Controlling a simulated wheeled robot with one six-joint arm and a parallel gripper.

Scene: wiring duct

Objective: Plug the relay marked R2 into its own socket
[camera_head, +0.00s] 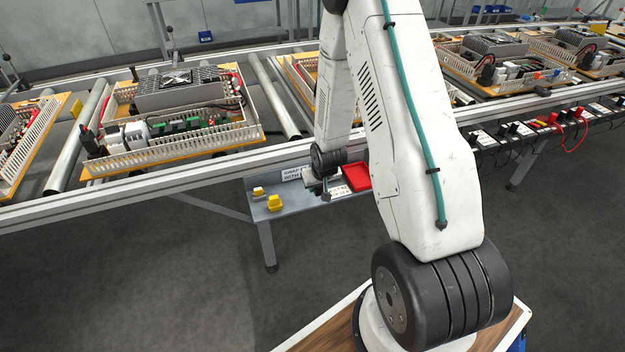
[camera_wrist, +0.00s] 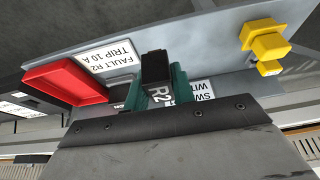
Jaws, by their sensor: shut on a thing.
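The relay marked R2 (camera_wrist: 155,68) is a black block with a white R2 label on its near side, in the wrist view. My gripper (camera_wrist: 156,82) has teal fingers on both sides of the relay and is shut on it. The relay is over the grey side shelf (camera_wrist: 205,48); I cannot tell whether it touches it. In the head view the end of my arm is above this shelf (camera_head: 296,205), and the relay cannot be made out. The R2 socket cannot be picked out in either view.
A red tray (camera_wrist: 66,82), a "FAULT R2 TRIP 10 A" card (camera_wrist: 108,57), another partly hidden card (camera_wrist: 204,92) and yellow blocks (camera_wrist: 266,42) are on the shelf. Behind, a roller conveyor (camera_head: 272,92) carries panels with wiring ducts and components, one panel (camera_head: 170,155) at left.

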